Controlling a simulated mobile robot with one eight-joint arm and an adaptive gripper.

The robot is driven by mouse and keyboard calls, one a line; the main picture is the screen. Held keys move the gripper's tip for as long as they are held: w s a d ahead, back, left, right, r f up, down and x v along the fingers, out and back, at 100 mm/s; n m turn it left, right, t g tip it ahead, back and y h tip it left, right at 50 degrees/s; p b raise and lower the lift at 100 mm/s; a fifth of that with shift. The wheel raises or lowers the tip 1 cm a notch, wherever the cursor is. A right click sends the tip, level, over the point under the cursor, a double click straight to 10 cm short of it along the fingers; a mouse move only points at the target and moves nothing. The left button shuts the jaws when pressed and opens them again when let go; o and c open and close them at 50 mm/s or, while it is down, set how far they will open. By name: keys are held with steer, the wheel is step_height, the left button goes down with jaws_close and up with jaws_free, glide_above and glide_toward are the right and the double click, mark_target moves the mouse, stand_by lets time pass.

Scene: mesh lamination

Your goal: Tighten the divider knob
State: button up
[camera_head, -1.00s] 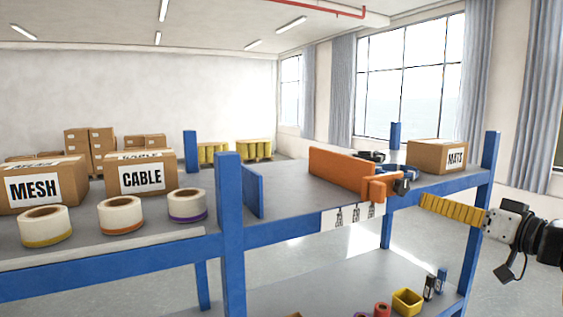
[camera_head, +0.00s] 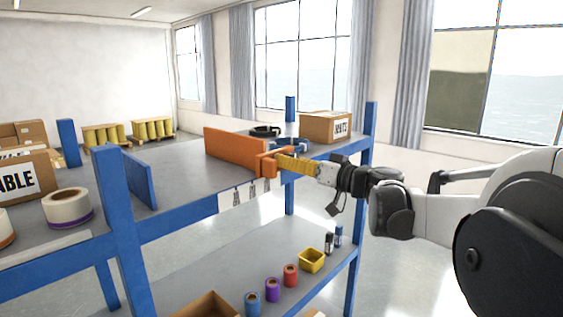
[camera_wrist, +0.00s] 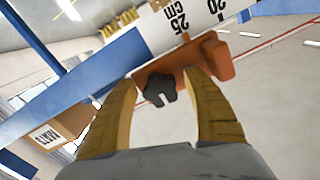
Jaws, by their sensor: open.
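The orange divider (camera_head: 236,150) stands upright on the upper shelf, with its clamp (camera_head: 267,164) at the shelf's front edge. In the wrist view the orange clamp (camera_wrist: 217,62) sits below the white scale marked 25 cm and 20. The black lobed divider knob (camera_wrist: 155,90) is on the clamp, between the yellow fingers of my gripper (camera_wrist: 168,86). The fingers are open, with a gap on both sides of the knob. In the head view my gripper (camera_head: 282,163) reaches the clamp from the right, and the knob is hidden there.
The upper shelf (camera_head: 185,172) has a blue divider (camera_head: 139,180) at left and a box (camera_head: 326,127) at right. A blue post (camera_head: 368,135) stands behind my wrist. The lower shelf holds several coloured rolls and a yellow bin (camera_head: 311,260).

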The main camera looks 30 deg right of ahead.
steer(key=c, duration=1.2)
steer(key=shift+o, duration=0.2)
steer(key=shift+m, duration=0.3)
steer(key=m+b, duration=0.2)
steer(key=m, duration=0.1)
steer(key=shift+m, duration=0.3)
steer(key=m+b, duration=0.1)
steer(key=m, duration=0.3)
steer(key=shift+a+r+m+b, duration=0.1)
steer(key=shift+m+b, duration=0.2)
steer(key=shift+b, duration=0.05)
steer(key=m+b, duration=0.1)
steer(key=m, duration=0.3)
steer(key=shift+s+m, duration=0.1)
steer(key=shift+m, duration=0.2)
steer(key=shift+r+m+b, duration=0.2)
steer(key=shift+m+b, duration=0.35)
steer(key=shift+m, duration=1.65)
